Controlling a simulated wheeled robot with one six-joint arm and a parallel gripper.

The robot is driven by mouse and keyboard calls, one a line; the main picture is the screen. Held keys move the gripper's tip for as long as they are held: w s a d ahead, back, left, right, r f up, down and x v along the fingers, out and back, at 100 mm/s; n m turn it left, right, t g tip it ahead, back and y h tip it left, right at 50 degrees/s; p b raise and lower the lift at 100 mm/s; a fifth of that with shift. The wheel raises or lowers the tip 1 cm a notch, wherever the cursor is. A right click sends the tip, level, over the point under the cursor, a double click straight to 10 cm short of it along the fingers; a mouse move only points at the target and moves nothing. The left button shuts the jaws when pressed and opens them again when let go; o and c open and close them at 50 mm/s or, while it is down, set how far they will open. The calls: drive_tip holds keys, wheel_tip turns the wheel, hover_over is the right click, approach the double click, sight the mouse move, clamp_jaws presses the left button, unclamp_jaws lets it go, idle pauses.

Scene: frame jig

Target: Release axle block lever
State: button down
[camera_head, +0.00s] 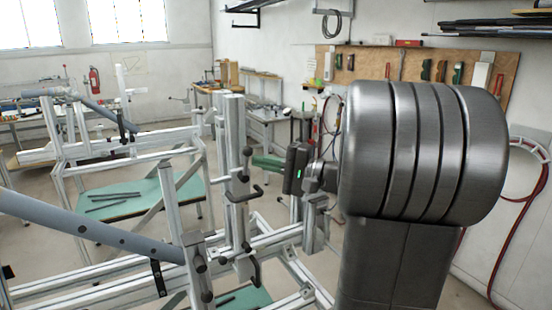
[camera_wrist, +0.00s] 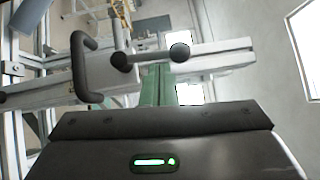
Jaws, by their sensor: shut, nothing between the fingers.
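The frame jig (camera_head: 233,170) is made of pale aluminium profiles. A dark bent lever (camera_head: 246,190) sits on its upright post, with a second dark bent handle (camera_head: 254,272) lower down; I cannot tell which is the axle block lever. In the wrist view, a dark U-shaped handle (camera_wrist: 88,68) is at left and a dark bar with round knobs (camera_wrist: 150,57) at centre. My gripper (camera_head: 293,168) is just right of the post, shut and empty, apart from the upper lever in the picture.
A grey-blue tube (camera_head: 90,228) slopes across the left of the jig. Lower rails (camera_head: 290,238) run beneath my gripper. Another frame with a green shelf (camera_head: 125,200) stands behind at left. A tool board (camera_head: 420,68) hangs on the back wall.

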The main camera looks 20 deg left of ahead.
drive_tip(key=shift+s+a, duration=0.1)
drive_tip(key=shift+a, duration=0.05)
drive_tip(key=shift+s+a+r+n+h+b, duration=0.2)
drive_tip(key=shift+s+n+h+b, duration=0.1)
drive_tip(key=shift+n+h+b, duration=0.2)
idle(0.4)
